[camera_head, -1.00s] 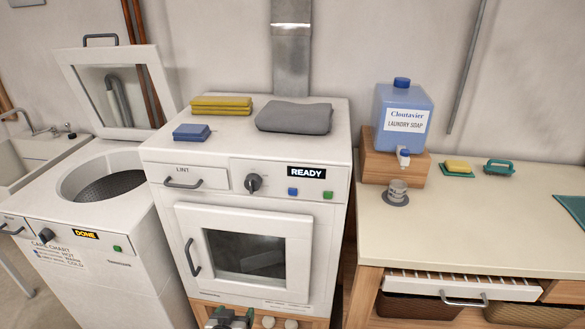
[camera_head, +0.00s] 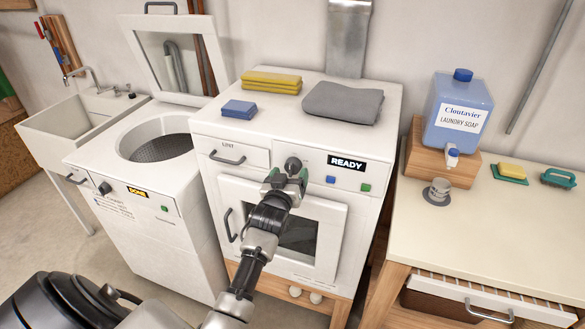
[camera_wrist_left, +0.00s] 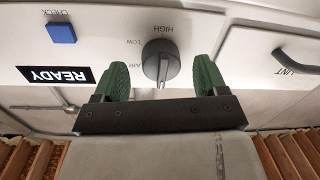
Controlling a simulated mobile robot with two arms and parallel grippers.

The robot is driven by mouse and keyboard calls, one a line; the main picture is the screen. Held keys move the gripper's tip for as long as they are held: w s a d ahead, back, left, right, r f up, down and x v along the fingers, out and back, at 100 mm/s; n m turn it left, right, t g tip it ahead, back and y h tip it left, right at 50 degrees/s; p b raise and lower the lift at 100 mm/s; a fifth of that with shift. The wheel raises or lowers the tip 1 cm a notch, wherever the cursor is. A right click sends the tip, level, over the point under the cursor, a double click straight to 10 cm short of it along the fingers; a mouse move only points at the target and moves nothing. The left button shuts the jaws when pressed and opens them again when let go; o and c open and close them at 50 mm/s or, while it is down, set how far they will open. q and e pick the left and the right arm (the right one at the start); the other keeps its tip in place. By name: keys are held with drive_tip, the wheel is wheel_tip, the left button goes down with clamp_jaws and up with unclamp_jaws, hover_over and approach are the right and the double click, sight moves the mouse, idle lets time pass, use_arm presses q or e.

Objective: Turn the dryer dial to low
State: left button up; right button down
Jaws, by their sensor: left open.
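The white dryer (camera_head: 270,130) stands in the middle of the head view. Its dark grey dial (camera_head: 293,164) is on the front panel, between the lint drawer and the READY display. In the wrist view, which is upside down, the dial (camera_wrist_left: 160,60) has HIGH, LOW and AIR printed around it. I cannot tell for sure which label it points to. My left gripper (camera_head: 286,178) is open just in front of the dial. In the wrist view its green fingers (camera_wrist_left: 161,66) are on either side of the dial, apparently without gripping it. My right gripper is out of view.
The READY display (camera_head: 346,163), a blue button (camera_head: 331,180) and a green button (camera_head: 365,187) lie right of the dial. The lint drawer (camera_head: 238,157) is left of it. Folded cloths lie on the dryer. The washer (camera_head: 185,262) stands left, the soap counter (camera_head: 400,215) right.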

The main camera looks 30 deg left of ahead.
use_arm(q)
drive_tip(key=shift+x, duration=1.05)
drive_tip(key=c, duration=0.9)
